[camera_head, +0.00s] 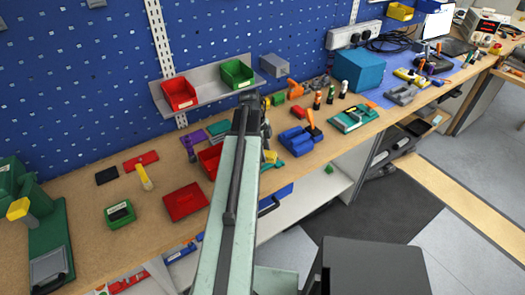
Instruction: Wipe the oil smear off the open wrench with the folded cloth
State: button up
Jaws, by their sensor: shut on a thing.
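My arm runs up the middle of the view, and its far end is over the workbench (82,190). My gripper (266,132) is a small dark shape mostly hidden behind the arm's end. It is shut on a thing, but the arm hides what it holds. A small yellow patch (270,156) and a teal piece (271,168) show just below it; I cannot tell whether either is the folded cloth. I cannot make out the open wrench or its oil smear.
A grey shelf (205,84) with a red bin (179,94) and a green bin (237,73) is behind my arm's end. A blue box (357,71) stands farther right.

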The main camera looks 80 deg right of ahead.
jog(key=shift+w+d+r+m, duration=0.1)
jog(key=shift+d+r+m, duration=0.1)
jog(key=shift+m, duration=0.4)
jog(key=shift+w+d+r+m, duration=0.1)
jog(key=shift+d+m, duration=0.05)
jog(key=shift+m, duration=0.45)
jog(key=shift+f, duration=0.2)
notch_tip(320, 180, down, 4)
jog(key=b, duration=0.4)
jog(key=shift+f, duration=0.15)
jog(key=shift+f+b, duration=0.6)
jog(key=shift+b, duration=0.25)
dwell(1.6)
jog(key=shift+w+d+r, duration=0.1)
jog(key=shift+w+d, duration=0.35)
jog(key=shift+s+a, duration=0.85)
jog(key=shift+a, duration=0.1)
